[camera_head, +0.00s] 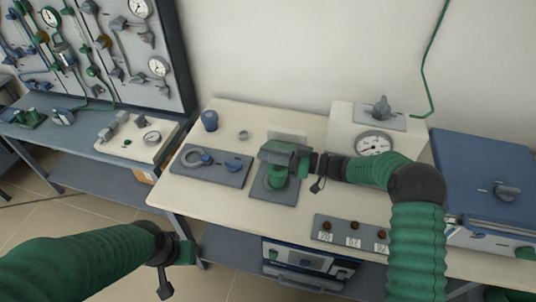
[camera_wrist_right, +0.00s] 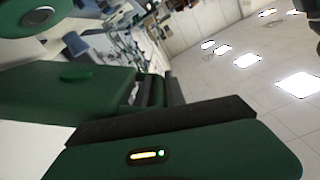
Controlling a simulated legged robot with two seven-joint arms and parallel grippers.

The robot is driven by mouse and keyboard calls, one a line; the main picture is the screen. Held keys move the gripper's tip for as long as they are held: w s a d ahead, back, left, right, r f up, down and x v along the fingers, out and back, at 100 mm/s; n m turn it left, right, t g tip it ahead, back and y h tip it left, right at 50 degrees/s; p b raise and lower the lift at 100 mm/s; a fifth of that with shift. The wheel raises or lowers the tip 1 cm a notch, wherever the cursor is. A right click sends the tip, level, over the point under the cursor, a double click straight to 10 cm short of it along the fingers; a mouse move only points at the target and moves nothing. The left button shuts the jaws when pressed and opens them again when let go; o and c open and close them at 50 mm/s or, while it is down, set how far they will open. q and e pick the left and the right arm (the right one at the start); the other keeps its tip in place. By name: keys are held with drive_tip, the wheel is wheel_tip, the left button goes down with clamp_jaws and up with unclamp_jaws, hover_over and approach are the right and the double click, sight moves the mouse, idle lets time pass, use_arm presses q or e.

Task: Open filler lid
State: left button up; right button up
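A green round fitting (camera_head: 277,178) stands on a grey plate (camera_head: 262,191) in the middle of the table. It may be the filler, but I cannot make out its lid for certain. My right gripper (camera_head: 284,153) is over the fitting from the right and hides its top; I cannot tell whether they touch. In the right wrist view, the gripper's dark pads (camera_wrist_right: 160,120) show close up, with no clear gap or held thing between them. A green round part with a grey disc (camera_wrist_right: 38,20) is at the upper left there. My left gripper (camera_head: 178,252) is off the table's front left, its fingers unclear.
Left of the fitting, a grey plate (camera_head: 188,173) bears a ring and a blue knob (camera_head: 233,164). A blue jar (camera_head: 209,121) stands behind it. A gauge box (camera_head: 350,131) is at the back right, a blue furnace (camera_head: 485,175) further right. A labelled knob panel (camera_head: 341,242) is near the front edge.

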drive_tip(key=shift+o, duration=0.5)
drive_tip(key=shift+f, duration=0.1)
drive_tip(key=shift+d, duration=0.15)
drive_tip(key=b+v, duration=0.2)
drive_tip(key=v, duration=1.4)
drive_tip(key=shift+d, duration=0.35)
drive_tip(key=shift+s, duration=0.1)
